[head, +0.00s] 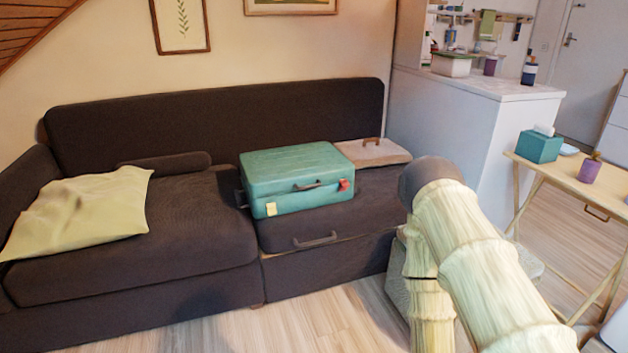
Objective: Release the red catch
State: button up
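A teal suitcase (297,168) lies flat and closed on the right seat of the dark sofa in the head view. The red catch (344,185) is on its front face near the right corner. A yellow catch or tag (271,209) is on the front face near the left corner. A dark handle (307,186) sits between them. My arm comes in from the lower right, well apart from the suitcase. My gripper is not visible in this view.
The dark sofa (190,225) has a drawer handle on its front. A folding table (566,173) with a tissue box (539,146) stands right. Wooden floor is clear in front.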

aim_at(343, 183)
jog(key=u, duration=0.15)
jog(key=i, duration=1.7)
jog(key=u, duration=0.2)
